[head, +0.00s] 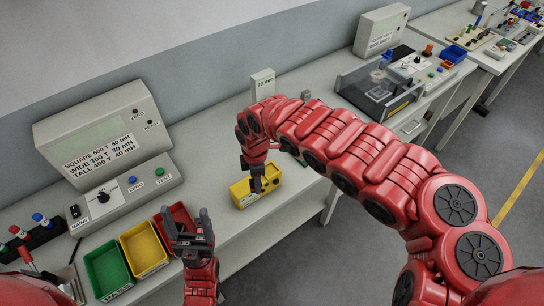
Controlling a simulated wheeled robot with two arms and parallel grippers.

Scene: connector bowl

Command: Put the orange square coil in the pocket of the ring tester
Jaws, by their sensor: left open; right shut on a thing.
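I cannot make out the orange square coil. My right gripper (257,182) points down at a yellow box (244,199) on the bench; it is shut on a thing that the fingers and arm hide. My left gripper (190,236) is open and empty, above the front of the red bin (180,215). A grey tester (95,135) at the left has a label listing square, wide and tall coils. Another unit with a dark clear cover (362,92) stands at the back right. I cannot tell which of these is the ring tester, and no pocket is clearly seen.
A green bin (103,270) and a yellow bin (143,247) stand beside the red bin. A white sign (262,85) stands behind my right arm. A blue tray (453,54) and small parts are on the far right bench.

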